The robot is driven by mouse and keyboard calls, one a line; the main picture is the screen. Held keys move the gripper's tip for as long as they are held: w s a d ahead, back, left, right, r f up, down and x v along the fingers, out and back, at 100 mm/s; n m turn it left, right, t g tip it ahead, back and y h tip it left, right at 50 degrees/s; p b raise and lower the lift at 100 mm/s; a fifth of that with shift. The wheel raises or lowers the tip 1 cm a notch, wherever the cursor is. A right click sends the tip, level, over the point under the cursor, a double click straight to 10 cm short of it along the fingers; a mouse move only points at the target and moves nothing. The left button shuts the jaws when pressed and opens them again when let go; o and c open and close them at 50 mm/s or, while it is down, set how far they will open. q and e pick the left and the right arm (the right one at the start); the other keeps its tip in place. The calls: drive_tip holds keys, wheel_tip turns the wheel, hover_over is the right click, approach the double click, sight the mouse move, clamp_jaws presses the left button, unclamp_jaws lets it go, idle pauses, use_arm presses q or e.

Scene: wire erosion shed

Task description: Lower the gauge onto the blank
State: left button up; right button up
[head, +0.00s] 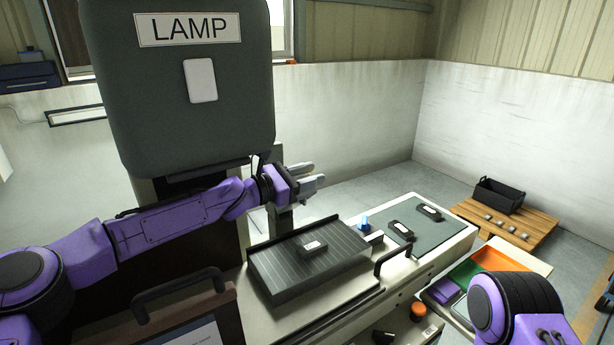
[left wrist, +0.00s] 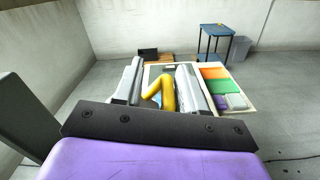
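My left gripper (head: 308,178) is above the back edge of the machine bed, in front of a dark column. Its two grey fingers stand apart in the left wrist view (left wrist: 162,85). A bent yellow bar (left wrist: 167,92) shows between the fingers, close to the right one; I cannot tell whether it touches. The head view does not show this bar. A dark block with a white label (head: 312,248), perhaps the blank, lies on the ribbed dark plate (head: 275,275). I cannot make out a gauge for certain. My right gripper is out of view; only its arm shows at lower right.
A large dark housing marked LAMP (head: 195,110) stands behind my left arm. Two more labelled dark blocks (head: 400,230) (head: 429,213) lie on a green-grey mat (head: 432,238). A blue knob (head: 364,225) and a black bar handle (head: 392,256) rise near the plate.

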use_arm(q)
drive_tip(key=b+v, duration=0.3)
drive_tip(key=v, duration=0.7)
drive_tip(key=shift+s+a, duration=0.2)
drive_tip(key=shift+d, duration=0.1)
